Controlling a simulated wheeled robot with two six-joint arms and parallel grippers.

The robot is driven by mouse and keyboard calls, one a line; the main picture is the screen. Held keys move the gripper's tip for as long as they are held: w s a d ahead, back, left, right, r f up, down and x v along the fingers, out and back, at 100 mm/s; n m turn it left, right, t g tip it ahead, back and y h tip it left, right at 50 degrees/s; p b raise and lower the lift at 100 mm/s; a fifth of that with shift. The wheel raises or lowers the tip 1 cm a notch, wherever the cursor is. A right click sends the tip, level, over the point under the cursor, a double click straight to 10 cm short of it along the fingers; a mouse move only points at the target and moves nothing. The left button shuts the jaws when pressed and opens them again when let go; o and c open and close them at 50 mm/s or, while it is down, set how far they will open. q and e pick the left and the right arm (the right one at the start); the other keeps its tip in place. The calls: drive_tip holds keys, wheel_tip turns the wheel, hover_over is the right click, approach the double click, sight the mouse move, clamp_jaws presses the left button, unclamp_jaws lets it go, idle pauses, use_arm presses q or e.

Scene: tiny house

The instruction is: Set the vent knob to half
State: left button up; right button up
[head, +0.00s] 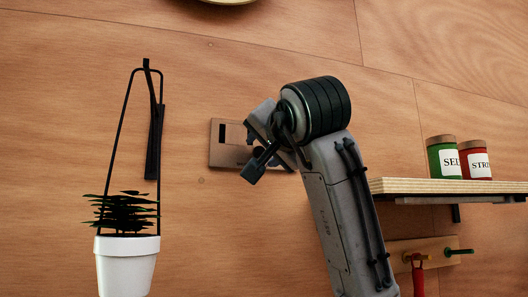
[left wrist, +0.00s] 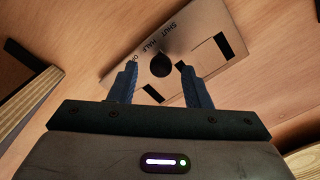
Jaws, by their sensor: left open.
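The vent plate (head: 222,156) is a tan panel on the wooden wall, partly hidden behind my left gripper in the head view. In the left wrist view the plate (left wrist: 205,25) appears tilted, with the words SHUT and HALF and a partly hidden third word starting with O. The round black vent knob (left wrist: 160,66) sits on it below the words. I cannot tell clearly which word it points to. My left gripper (head: 252,148) is open at the plate. In the left wrist view its fingers (left wrist: 159,75) stand on either side of the knob, with gaps showing.
The plate has dark rectangular slots (left wrist: 222,44). A white hanging plant pot (head: 126,262) on a black frame is to the left. A wooden shelf (head: 450,187) with a green jar (head: 443,158) and a red jar (head: 475,160) is to the right, above a peg rail (head: 430,250).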

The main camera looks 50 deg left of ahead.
use_arm(q)
drive_tip(key=b+v, duration=0.4)
drive_tip(key=v, duration=0.6)
drive_tip(key=shift+b, duration=0.4)
drive_tip(key=shift+d, duration=0.15)
